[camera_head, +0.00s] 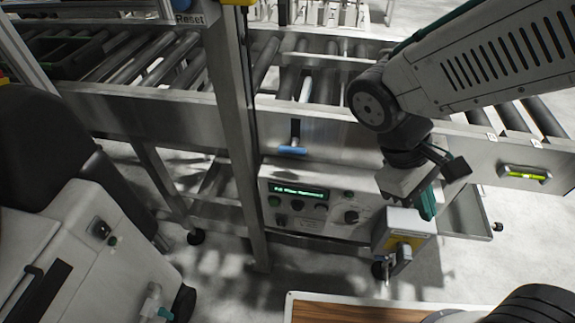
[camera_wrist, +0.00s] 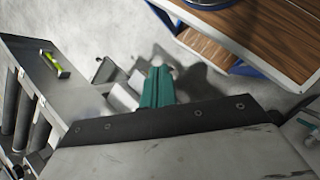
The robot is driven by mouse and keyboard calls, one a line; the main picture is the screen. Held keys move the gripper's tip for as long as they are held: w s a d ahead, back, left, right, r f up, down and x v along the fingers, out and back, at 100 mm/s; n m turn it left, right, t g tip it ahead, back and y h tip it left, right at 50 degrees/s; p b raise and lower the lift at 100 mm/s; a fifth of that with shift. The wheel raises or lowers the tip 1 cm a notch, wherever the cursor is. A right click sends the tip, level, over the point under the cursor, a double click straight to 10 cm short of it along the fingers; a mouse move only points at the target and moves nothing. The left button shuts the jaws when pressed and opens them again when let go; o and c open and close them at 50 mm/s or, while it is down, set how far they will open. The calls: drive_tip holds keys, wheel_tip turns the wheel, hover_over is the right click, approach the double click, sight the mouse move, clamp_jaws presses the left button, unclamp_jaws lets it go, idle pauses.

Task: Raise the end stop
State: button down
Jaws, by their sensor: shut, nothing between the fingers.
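A blue T-shaped handle (camera_head: 293,150) hangs on a short stem at the front side of the roller conveyor (camera_head: 180,112), above the control panel. I cannot tell for sure whether it belongs to the end stop. No other part is clearly recognisable as the end stop. My gripper (camera_head: 428,204) points down, right of the handle and apart from it, above a grey box with a yellow label (camera_head: 404,243). Its teal fingers are together and empty; they also show in the wrist view (camera_wrist: 157,88). The handle is not visible in the wrist view.
The control panel (camera_head: 315,208) has a lit green display and several knobs. A steel post (camera_head: 232,130) stands left of the handle. A green spirit level (camera_head: 524,173) is on the conveyor side at right. A wooden-topped table (camera_head: 340,312) is at the bottom.

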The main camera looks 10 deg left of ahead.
drive_tip(key=w+a+f+n+t+y, duration=0.2)
drive_tip(key=w+a+f+n+t, duration=0.1)
drive_tip(key=a+f+n+t, duration=0.6)
drive_tip(key=w+a+f+n+t+y, duration=0.3)
drive_tip(key=a+f+n+t, duration=0.7)
drive_tip(key=a+n, duration=0.6)
drive_tip(key=shift+w+a+f+n+t, duration=0.25)
drive_tip(key=shift+w+n+t, duration=0.55)
drive_tip(key=shift+t, duration=0.4)
